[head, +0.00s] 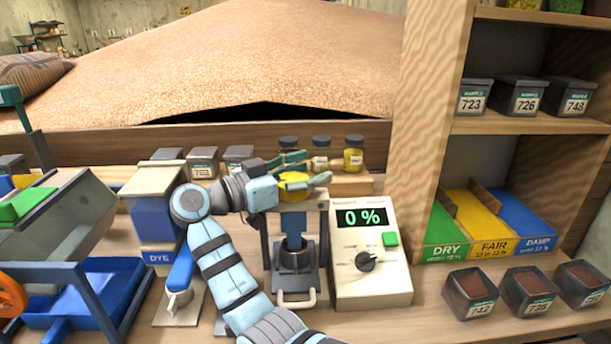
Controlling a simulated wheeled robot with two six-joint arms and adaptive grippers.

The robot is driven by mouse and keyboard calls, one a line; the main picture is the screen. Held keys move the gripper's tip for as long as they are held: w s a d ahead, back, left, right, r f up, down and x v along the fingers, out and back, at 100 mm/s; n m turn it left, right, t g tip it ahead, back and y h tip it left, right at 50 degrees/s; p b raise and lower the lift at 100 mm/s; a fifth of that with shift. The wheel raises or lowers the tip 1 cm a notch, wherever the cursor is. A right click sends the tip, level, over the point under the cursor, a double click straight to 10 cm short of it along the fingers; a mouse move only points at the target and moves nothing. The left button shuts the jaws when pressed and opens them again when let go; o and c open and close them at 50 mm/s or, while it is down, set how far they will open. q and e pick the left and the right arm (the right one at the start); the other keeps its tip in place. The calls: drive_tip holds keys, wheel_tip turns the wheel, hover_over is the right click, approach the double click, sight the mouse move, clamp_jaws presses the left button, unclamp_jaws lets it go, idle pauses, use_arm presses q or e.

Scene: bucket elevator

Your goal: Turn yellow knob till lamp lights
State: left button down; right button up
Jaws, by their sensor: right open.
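The yellow knob (294,186) sits on top of a dark press-like stand in the middle of the bench, beside the meter box. My right gripper (312,170) is open, its two fingers reaching right, one behind and one in front of the yellow knob. The knob shows between the fingers; I cannot tell whether they touch it. The gripper and wrist hide part of the knob and the stand's top. The meter box (372,290) shows "0 %" on its green display, with a green button and a black dial. I cannot make out a lit lamp. My left gripper is not in view.
Jars (353,152) stand behind the gripper. A blue DYE dispenser (153,219) and a blue tray (110,293) are left. Sample boxes (533,290) and DRY, FAIR, DAMP bins (490,226) are right, past a wooden post (425,120). Grain lies behind.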

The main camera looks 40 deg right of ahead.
sight(305, 175)
wheel_tip(305, 175, up, 9)
drive_tip(key=shift+a+r, duration=0.1)
drive_tip(key=shift+a, duration=0.05)
drive_tip(key=shift+w, duration=0.1)
